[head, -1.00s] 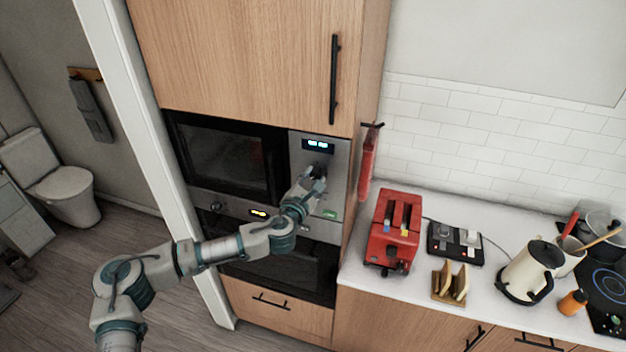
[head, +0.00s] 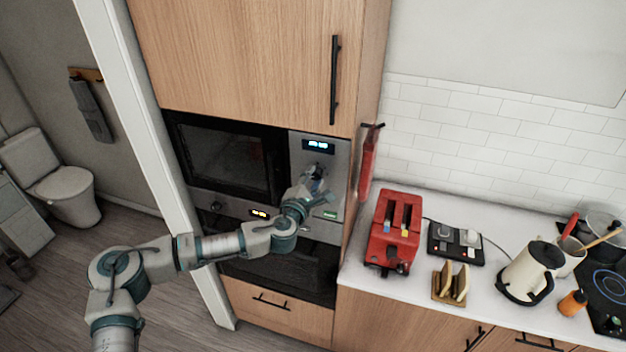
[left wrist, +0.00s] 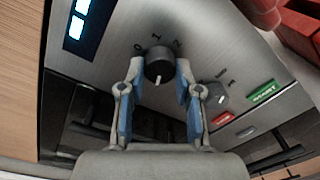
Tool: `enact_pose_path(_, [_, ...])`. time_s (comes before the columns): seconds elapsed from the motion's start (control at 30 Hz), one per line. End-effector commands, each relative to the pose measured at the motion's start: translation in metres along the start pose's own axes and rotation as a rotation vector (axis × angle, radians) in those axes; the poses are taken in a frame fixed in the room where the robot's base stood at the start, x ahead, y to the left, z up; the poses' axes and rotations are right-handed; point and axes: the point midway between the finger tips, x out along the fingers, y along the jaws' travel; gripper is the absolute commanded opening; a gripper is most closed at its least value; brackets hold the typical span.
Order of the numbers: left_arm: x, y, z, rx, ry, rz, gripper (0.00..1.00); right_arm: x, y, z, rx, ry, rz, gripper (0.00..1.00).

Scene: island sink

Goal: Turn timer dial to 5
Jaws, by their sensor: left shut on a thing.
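The microwave's control panel (head: 336,160) is a steel strip right of its dark door. A round black dial (left wrist: 158,61) on it shows in the left wrist view, with digits 0, 1 and 2 around its upper side. A pale pointer mark on the dial faces down toward my gripper; other digits are hidden. My left gripper (left wrist: 160,68) is shut on this dial, one blue-padded finger on each side. My right gripper is out of view.
A second, grey dial (left wrist: 215,96) and green (left wrist: 262,92) and red (left wrist: 222,119) buttons sit close to the right finger. A red toaster (head: 395,230) stands on the counter to the right. A cabinet handle (head: 335,80) projects above.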

Motion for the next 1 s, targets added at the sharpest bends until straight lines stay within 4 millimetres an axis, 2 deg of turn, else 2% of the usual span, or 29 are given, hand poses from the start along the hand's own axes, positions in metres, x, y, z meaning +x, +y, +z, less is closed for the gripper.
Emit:
enact_pose_path(0.03, [0.000,-0.007,-0.004,0.000,0.006,-0.013,0.00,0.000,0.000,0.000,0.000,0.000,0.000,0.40])
enact_pose_path(0.13, [0.000,-0.008,-0.004,0.000,0.005,-0.014,0.00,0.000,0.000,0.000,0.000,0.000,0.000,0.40])
enact_pose_path(0.17, [0.000,-0.008,-0.004,0.000,0.005,-0.014,0.36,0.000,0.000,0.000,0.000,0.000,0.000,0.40])
enact_pose_path(0.2, [0.000,-0.008,-0.004,0.000,0.005,-0.014,0.46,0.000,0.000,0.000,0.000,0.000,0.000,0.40])
enact_pose_path(0.27, [0.000,-0.007,-0.003,0.000,0.004,-0.013,0.58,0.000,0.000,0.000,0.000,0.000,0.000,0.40])
enact_pose_path(0.57, [-0.002,-0.003,-0.001,0.000,0.001,-0.004,0.58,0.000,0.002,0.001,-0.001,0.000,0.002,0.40])
enact_pose_path(0.67, [-0.009,-0.002,0.000,0.000,-0.001,-0.005,0.58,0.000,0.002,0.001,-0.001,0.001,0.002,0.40])
enact_pose_path(0.77, [-0.024,-0.002,-0.001,-0.001,-0.001,-0.005,0.58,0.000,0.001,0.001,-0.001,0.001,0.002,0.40])
enact_pose_path(1.0, [-0.078,-0.004,-0.002,-0.002,0.001,-0.008,0.58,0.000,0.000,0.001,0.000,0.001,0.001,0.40])
